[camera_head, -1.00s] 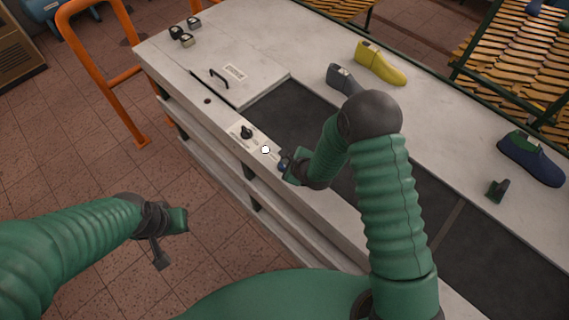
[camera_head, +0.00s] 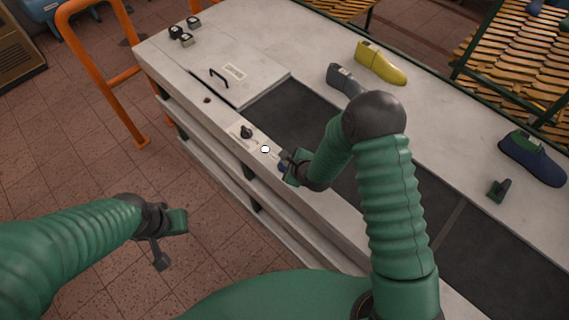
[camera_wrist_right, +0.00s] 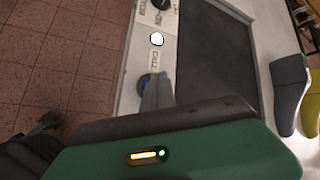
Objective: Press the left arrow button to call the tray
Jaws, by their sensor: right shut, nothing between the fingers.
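A control strip on the counter's near edge carries a black knob (camera_head: 246,132), a bright white round button (camera_head: 265,149) and a blue button (camera_head: 283,168). In the right wrist view, the white button (camera_wrist_right: 157,39) sits above the word CALL, and the blue button (camera_wrist_right: 145,82) is below it, partly covered by my finger. No arrow mark is readable. My right gripper (camera_head: 288,160) is shut and empty, with its tip at the blue button; I cannot tell whether they touch. My left gripper (camera_head: 172,238) hangs over the floor, left of the counter.
The counter (camera_head: 330,225) has a dark recessed belt (camera_head: 295,112) behind the strip. A yellow shoe last (camera_head: 380,63), a grey one (camera_head: 343,79) and a blue-green one (camera_head: 532,158) stand on top. An orange rail (camera_head: 128,105) is at left.

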